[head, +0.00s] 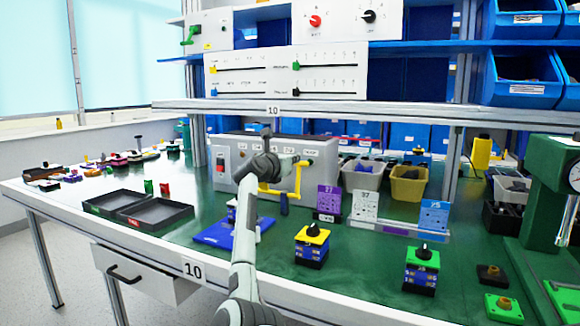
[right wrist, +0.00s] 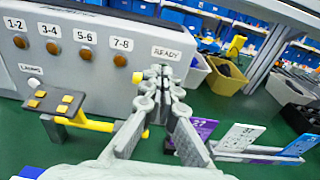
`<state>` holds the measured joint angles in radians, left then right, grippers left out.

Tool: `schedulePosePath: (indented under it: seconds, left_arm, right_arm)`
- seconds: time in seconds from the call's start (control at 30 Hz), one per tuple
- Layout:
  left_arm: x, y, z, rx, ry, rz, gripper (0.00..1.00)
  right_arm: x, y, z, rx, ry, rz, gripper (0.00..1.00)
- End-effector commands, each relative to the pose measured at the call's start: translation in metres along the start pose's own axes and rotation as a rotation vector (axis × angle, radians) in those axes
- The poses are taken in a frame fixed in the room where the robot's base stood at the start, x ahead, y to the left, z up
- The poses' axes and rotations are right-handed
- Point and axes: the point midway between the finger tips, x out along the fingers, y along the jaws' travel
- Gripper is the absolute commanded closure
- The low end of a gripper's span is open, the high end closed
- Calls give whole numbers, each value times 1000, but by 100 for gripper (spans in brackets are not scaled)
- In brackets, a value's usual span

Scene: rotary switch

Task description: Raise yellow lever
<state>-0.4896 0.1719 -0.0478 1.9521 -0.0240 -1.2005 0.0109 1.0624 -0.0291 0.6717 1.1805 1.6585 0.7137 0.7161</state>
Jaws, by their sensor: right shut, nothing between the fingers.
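The yellow lever (head: 283,192) is a bent bar on the front of a grey control box (head: 232,150), below its row of labels. In the right wrist view the yellow lever (right wrist: 96,125) runs sideways low on the box front, partly hidden behind my fingers. My right gripper (head: 284,160) is in front of the box, close to the lever's right part. In the right wrist view my right gripper (right wrist: 163,82) is shut and empty, its tips just under the READY label. I cannot tell whether the fingers touch the lever. My left gripper is out of view.
Black trays (head: 158,214) lie left on the green table. A blue-and-yellow block with a knob (head: 312,246) and another switch block (head: 421,270) stand at the front. Purple and white cards (head: 327,203) and a yellow bin (head: 408,184) stand right of the box.

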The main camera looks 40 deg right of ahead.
Motion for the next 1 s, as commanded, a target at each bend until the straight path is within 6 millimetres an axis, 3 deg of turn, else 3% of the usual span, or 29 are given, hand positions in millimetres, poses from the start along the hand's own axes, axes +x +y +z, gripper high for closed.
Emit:
schedulePosePath:
  seconds: [0.4, 1.0]
  left_arm:
    - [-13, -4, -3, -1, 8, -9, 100]
    - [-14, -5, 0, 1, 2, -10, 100]
  right_arm:
    - [15, 0, 4, 1, 0, 0, 100]
    - [15, 1, 7, 1, 0, 0, 100]
